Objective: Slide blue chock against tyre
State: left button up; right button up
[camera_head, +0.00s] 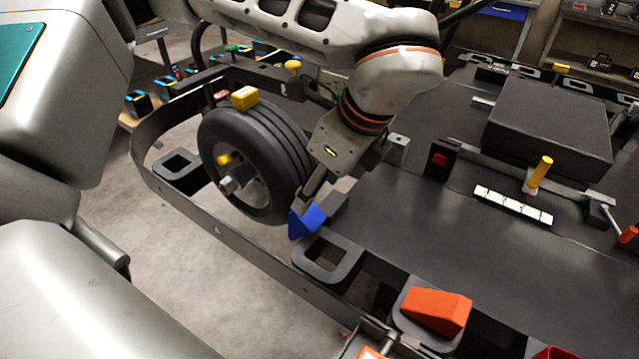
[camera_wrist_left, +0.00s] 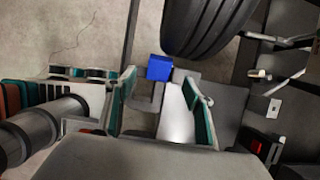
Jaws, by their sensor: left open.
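The blue chock (camera_head: 306,222) sits low at the right of the black tyre (camera_head: 270,150), by a dark bracket. It also shows in the left wrist view (camera_wrist_left: 159,68), just beyond and between the fingertips, close to the tyre (camera_wrist_left: 208,22). I cannot tell whether chock and tyre touch. My left gripper (camera_head: 318,190) reaches down beside the tyre, at the chock. In the wrist view its two teal-lined fingers (camera_wrist_left: 160,80) are spread apart. The head view partly hides the fingers. My right gripper is not in view.
A black bumper rail (camera_head: 250,250) curves around the tyre. A square-holed holder (camera_head: 328,258) stands just in front of the chock. An orange wedge (camera_head: 437,310) lies at the lower right. A yellow block (camera_head: 245,98) is on top of the tyre. Bare floor shows at left.

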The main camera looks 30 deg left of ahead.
aim_at(300, 220)
pick_arm(q)
jog(key=shift+x, duration=3.9)
jog(key=c, duration=1.3)
